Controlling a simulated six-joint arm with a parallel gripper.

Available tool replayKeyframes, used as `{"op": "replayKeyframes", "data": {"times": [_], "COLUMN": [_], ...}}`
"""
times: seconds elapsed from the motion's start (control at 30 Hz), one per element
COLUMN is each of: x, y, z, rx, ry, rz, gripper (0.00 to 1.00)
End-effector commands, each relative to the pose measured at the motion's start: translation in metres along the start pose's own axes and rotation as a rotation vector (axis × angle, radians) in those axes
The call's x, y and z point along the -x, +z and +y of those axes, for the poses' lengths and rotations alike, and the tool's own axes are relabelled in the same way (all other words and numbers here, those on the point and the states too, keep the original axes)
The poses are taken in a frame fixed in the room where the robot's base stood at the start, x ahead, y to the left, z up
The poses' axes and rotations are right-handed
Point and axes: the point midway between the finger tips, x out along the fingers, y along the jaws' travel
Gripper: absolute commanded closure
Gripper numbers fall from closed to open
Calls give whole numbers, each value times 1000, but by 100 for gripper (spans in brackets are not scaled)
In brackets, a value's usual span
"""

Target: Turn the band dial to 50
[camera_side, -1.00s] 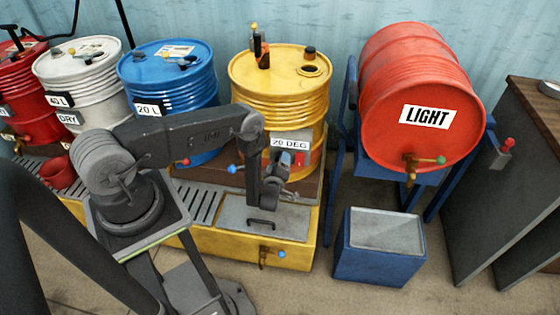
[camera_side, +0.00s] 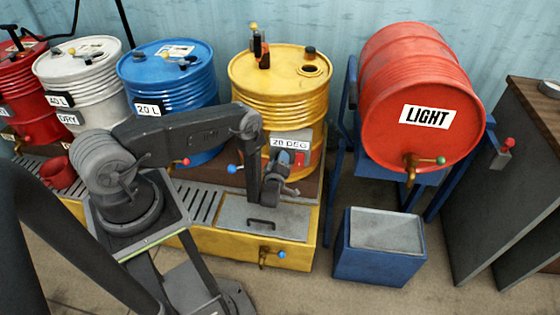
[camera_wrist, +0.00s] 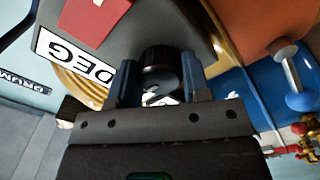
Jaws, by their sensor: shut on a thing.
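The band dial (camera_wrist: 161,66) is a black ribbed knob with a pale pointer mark, seen in the wrist view. My gripper (camera_wrist: 158,78) has one finger on each side of the dial and is shut on it. The dial sits on a grey control box below the yellow drum's (camera_side: 280,92) ribs. A white label reading 20 DEG (camera_side: 291,142) is on the box; part of it, DEG (camera_wrist: 75,58), shows in the wrist view. In the side view my gripper (camera_side: 285,163) is at the box front and hides the dial. The scale around the dial is mostly hidden.
A red block (camera_side: 301,159) is on the box close by my gripper. A blue-handled lever (camera_side: 233,169) is to its left. The blue drum (camera_side: 165,85) stands left and the red LIGHT drum (camera_side: 420,75) lies right. A blue bin (camera_side: 380,265) stands on the floor.

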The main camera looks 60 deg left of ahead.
Motion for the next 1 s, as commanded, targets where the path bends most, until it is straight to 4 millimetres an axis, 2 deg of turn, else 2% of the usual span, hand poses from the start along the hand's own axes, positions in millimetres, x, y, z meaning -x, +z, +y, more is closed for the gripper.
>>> {"op": "replayKeyframes", "data": {"times": [0.27, 0.47, 1.0], "x": [0, 0, 0], "y": [0, 0, 0], "z": [0, 0, 0], "rx": [-32, -132, -622], "ry": [1, 1, 1], "rz": [0, 0, 1], "gripper": [80, 80, 80]}}
